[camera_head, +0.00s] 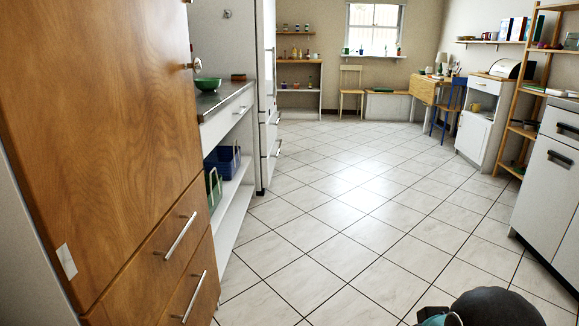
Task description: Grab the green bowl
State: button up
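The green bowl (208,84) stands upright on the grey counter top (222,97) at the left, close to the edge of the tall wooden cabinet. It is small and some way off, and I cannot see into it. A dark rounded part of my own arm shows at the bottom right of the view. My gripper's fingers are not in view, and nothing of mine is near the bowl.
The wooden cabinet (105,130) fills the near left, with protruding drawer handles. A blue crate (222,163) sits on the open shelf below the counter. A white cabinet (550,185) stands at the right. The tiled floor (345,215) between is clear.

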aim_at(209, 84)
jog(key=i, duration=3.45)
jog(key=u, duration=1.45)
